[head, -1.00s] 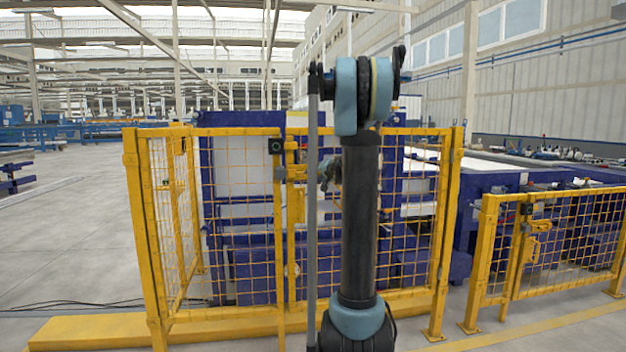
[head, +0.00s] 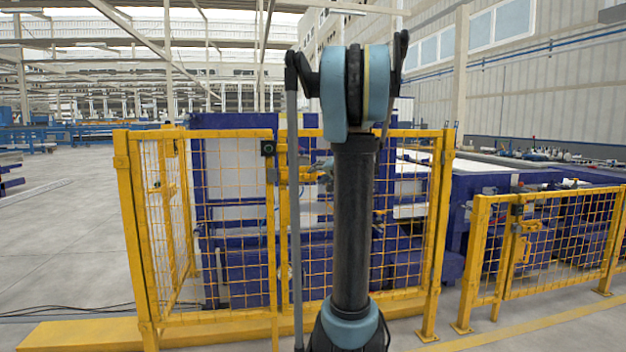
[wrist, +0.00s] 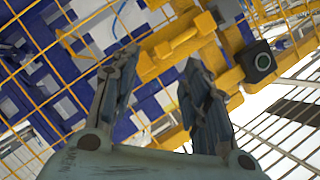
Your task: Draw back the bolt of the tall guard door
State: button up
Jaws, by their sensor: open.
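The tall guard door (head: 408,132) is a yellow mesh frame, partly hidden behind my arm. Its yellow bolt (head: 305,176) sits at the door's left edge, beside a grey block (head: 271,176). In the wrist view the yellow bolt assembly (wrist: 178,42) lies tilted just beyond the fingertips. My gripper (wrist: 158,72) is open, with both fingers apart and nothing held between them. In the head view my gripper (head: 326,172) shows only partly, just right of the bolt, as my arm hides the rest. I cannot tell whether a finger touches the bolt.
A black box with a green-ringed button (head: 267,148) is on the post left of the bolt; it also shows in the wrist view (wrist: 262,62). A lower yellow gate (head: 560,240) with its own latch stands at right. Blue machinery (head: 235,275) is behind the fence. Open floor (head: 60,240) lies left.

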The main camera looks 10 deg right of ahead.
jog(key=shift+v, duration=1.1)
jog(key=s+a+f+n+g, duration=0.1)
jog(key=s+a+f+g, duration=0.1)
jog(key=s+a+f, duration=0.35)
jog(key=s+a+f+n+g, duration=0.2)
jog(key=s+a+f, duration=0.1)
jog(key=s, duration=0.6)
jog(key=s+a+f+n+g, duration=0.1)
jog(key=s+a+f+g, duration=0.2)
jog(key=s+a+f, duration=0.3)
jog(key=s+d+f+g+h, duration=0.1)
jog(key=s+f, duration=0.4)
jog(key=s, duration=0.3)
jog(key=s+d+f+n+g+h, duration=0.1)
jog(key=s+d+f+g+h, duration=0.1)
jog(key=s+f, duration=0.3)
jog(key=s+d+f+g+h, duration=0.1)
jog(key=s+f, duration=0.4)
jog(key=s, duration=0.7)
jog(key=shift+s+d+f+n+g+h, duration=0.15)
jog(key=shift+s+d+n+g+h, duration=0.15)
jog(key=shift+s+n+g+h, duration=0.1)
